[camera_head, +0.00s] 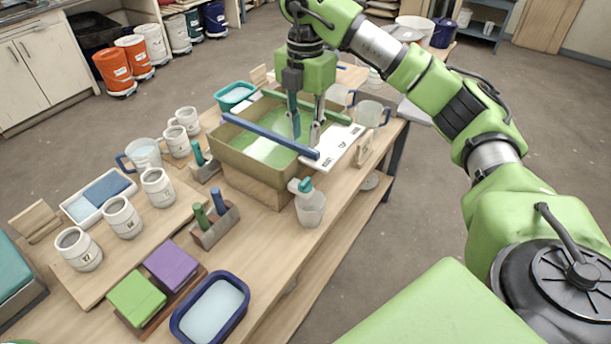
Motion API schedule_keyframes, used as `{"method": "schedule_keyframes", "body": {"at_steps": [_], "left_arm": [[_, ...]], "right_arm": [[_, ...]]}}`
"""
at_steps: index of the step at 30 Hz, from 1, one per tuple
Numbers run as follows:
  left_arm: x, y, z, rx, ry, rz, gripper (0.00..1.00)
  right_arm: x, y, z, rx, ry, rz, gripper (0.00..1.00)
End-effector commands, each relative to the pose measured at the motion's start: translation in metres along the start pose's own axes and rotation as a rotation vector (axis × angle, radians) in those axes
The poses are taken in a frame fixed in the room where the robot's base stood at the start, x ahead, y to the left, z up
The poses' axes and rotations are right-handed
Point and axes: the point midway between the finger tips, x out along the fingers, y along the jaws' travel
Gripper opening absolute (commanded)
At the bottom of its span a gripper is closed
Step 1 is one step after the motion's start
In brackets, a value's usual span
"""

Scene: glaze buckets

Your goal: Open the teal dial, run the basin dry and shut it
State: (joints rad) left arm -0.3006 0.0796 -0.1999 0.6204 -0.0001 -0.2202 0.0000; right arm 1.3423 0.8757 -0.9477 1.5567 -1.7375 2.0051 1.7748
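The basin (245,172) is a tan box on the table, with pale green liquid inside. A teal dial (300,186) shows low at its front right corner, just above a clear cup (310,210). My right gripper (306,133) points down over the right part of the basin, its fingers apart with nothing clear between them. One finger looks teal and the other grey. The fingertips are apart from the dial, and I cannot tell whether they touch the liquid. My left gripper is not in view.
A blue bar (262,134) and a green bar (308,108) lie across the basin. A white marked plate (334,148) is at its right. Several white mugs stand left. A blue-rimmed tub (238,287) and a tool holder (214,228) stand in front.

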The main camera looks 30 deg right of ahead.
Motion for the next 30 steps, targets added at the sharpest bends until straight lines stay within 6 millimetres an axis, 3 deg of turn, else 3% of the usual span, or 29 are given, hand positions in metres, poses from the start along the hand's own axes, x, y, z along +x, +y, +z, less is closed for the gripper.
{"method": "schedule_keyframes", "body": {"at_steps": [5, 12, 21, 30], "left_arm": [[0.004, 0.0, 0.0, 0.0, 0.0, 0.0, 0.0], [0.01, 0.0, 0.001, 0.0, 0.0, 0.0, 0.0], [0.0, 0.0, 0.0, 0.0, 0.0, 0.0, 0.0], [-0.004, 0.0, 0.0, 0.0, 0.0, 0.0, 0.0]], "right_arm": [[0.016, -0.002, 0.001, 0.004, -0.003, -0.01, 0.25], [0.059, -0.003, 0.0, 0.002, 0.001, -0.01, 0.25], [0.113, -0.003, 0.0, 0.001, -0.001, -0.008, 0.25], [0.137, -0.002, 0.001, 0.001, -0.002, -0.005, 0.25]]}}
